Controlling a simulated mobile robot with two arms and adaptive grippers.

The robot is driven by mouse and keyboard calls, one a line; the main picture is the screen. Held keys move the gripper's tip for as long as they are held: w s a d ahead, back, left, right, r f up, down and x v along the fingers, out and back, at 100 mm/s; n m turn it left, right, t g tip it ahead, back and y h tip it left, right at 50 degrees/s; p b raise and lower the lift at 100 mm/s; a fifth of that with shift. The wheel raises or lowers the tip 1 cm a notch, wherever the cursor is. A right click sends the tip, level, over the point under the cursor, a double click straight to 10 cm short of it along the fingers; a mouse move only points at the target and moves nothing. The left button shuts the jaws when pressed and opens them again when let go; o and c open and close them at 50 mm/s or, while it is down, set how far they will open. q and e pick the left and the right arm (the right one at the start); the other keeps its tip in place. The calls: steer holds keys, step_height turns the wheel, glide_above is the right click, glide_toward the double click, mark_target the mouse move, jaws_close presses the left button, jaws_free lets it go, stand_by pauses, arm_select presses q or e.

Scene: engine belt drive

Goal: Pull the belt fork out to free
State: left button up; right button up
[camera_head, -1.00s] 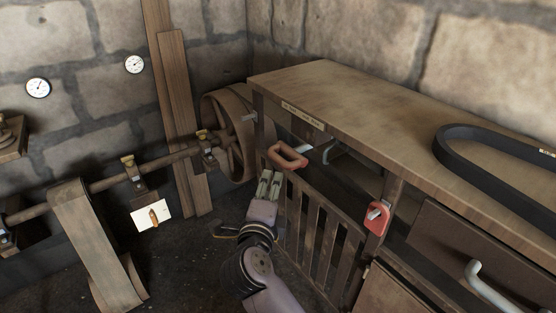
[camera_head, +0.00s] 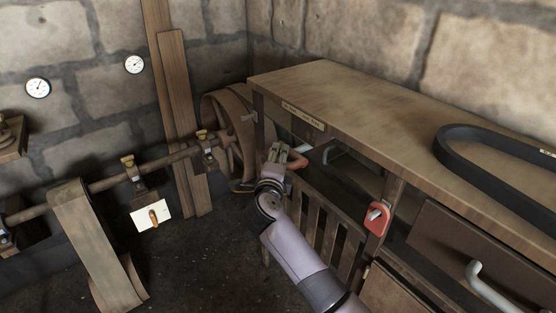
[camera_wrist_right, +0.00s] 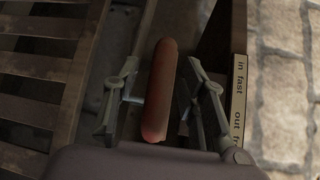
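The belt fork's orange-red handle (camera_head: 298,162) sticks out at the front of the bench, below its top edge. My right gripper (camera_head: 279,151) is at this handle and covers part of it. In the right wrist view the handle (camera_wrist_right: 161,88) lies lengthwise between the two fingers of my right gripper (camera_wrist_right: 162,68). The fingers are apart, with a visible gap beside the handle. A label (camera_wrist_right: 239,100) beside it reads "in fast" and "out fr", cut off at the edge. The rest of the fork is hidden. My left gripper is not in view.
The wooden bench (camera_head: 345,95) stands on the right, with a slatted gate (camera_head: 328,222) and a red padlock (camera_head: 377,218) below. A black belt (camera_head: 500,150) lies on top. A shaft (camera_head: 107,182) with a flat belt (camera_head: 88,235) runs at left. The dark floor between is clear.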

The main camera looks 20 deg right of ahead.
steer(key=shift+c, duration=0.6)
jaws_close()
